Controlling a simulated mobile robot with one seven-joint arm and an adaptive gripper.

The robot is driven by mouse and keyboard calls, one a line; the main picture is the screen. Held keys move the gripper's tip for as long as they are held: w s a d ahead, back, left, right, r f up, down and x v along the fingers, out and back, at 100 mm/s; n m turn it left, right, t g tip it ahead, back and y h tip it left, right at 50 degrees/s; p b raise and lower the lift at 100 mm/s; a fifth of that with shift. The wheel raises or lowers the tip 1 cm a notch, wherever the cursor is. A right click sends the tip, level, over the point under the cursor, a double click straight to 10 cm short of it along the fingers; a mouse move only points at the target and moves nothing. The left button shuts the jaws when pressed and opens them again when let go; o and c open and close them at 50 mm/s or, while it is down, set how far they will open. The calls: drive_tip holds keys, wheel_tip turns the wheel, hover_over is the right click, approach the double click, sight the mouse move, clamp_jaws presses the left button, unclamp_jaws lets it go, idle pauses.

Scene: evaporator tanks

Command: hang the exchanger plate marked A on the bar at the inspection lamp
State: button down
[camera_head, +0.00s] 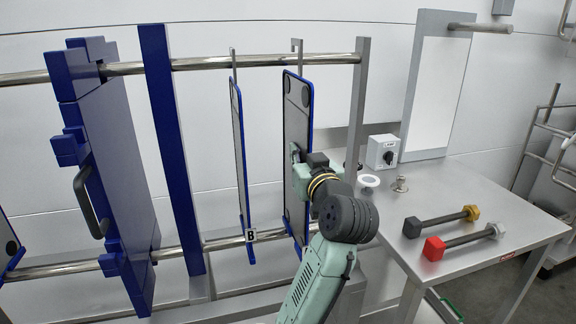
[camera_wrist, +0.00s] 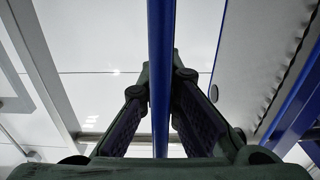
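A blue-edged exchanger plate (camera_head: 298,110) hangs by its hook from the upper rail, right of the plate marked B (camera_head: 238,150). No letter can be read on it. My gripper (camera_head: 300,160) is at its right-hand edge, about mid-height. In the wrist view, the plate's blue edge (camera_wrist: 161,35) runs between my fingertips (camera_wrist: 161,82). They appear closed against both sides of it. The inspection lamp (camera_head: 432,92) is a lit white panel in a grey frame on the right-hand table. Its short bar (camera_head: 479,27) sticks out from the top right, empty.
The steel table (camera_head: 456,195) carries a switch box (camera_head: 381,152), a white ring, a small metal fitting and two bolts, one black-headed (camera_head: 440,221) and one red-headed (camera_head: 464,241). A grey upright (camera_head: 357,110) stands between the plate and lamp. A thick blue end plate (camera_head: 110,165) is at left.

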drive_tip(key=shift+s+d, duration=0.1)
drive_tip(key=shift+s, duration=0.25)
drive_tip(key=b+v, duration=0.6)
drive_tip(key=v, duration=1)
idle(0.6)
drive_tip(key=shift+r, duration=0.1)
drive_tip(key=shift+w, duration=0.1)
